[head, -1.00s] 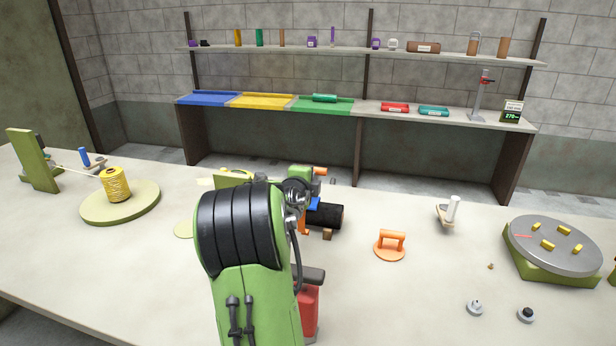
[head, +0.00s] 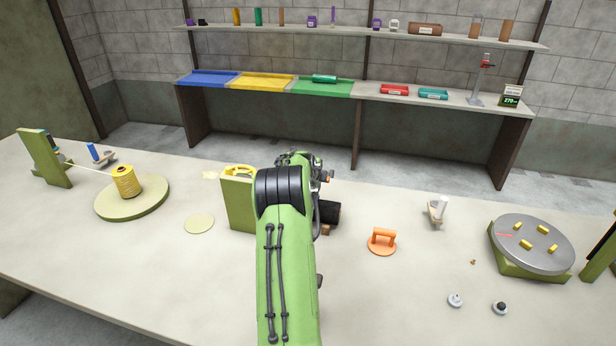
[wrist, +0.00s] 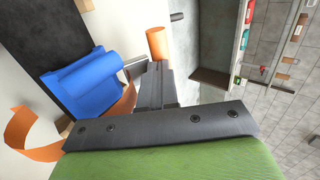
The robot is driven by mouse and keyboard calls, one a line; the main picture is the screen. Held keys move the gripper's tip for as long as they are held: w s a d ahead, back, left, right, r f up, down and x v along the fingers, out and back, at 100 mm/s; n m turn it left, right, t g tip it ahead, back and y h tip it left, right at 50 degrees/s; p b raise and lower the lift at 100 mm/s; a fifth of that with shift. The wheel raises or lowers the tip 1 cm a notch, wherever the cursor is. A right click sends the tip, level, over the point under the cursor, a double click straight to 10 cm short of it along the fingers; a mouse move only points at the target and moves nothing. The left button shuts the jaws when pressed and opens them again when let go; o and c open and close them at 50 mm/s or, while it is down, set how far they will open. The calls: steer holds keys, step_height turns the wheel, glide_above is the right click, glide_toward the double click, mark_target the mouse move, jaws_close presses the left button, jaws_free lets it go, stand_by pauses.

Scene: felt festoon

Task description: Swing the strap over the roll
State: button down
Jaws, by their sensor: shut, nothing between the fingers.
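A blue roll (wrist: 85,82), which looks like rolled felt, lies left of centre in the wrist view, against a black surface. An orange strap shows as a curved band (wrist: 35,135) at its lower left, and more orange band shows on its right side (wrist: 127,103). The middle of the strap is hidden. My gripper (wrist: 155,75) is shut and empty, just right of the blue roll; I cannot tell whether it touches the strap. An orange cylinder end (wrist: 157,43) stands beyond the fingers. In the head view my arm hides the blue roll and strap.
In the head view a black cylinder (head: 327,213) shows right of my arm and a green block (head: 240,205) left of it. An orange handled disc (head: 382,242), a grey turntable (head: 533,243) and a yellow spool (head: 125,182) stand apart.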

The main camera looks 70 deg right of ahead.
steer(key=shift+w+d+f+y+p, duration=0.1)
steer(key=shift+d+f+y+p, duration=0.55)
steer(key=shift+p, duration=0.3)
steer(key=shift+f, duration=0.1)
steer(key=shift+a, duration=0.15)
steer(key=shift+a+b, duration=0.7)
steer(key=shift+b, duration=0.2)
steer(key=shift+r, duration=0.25)
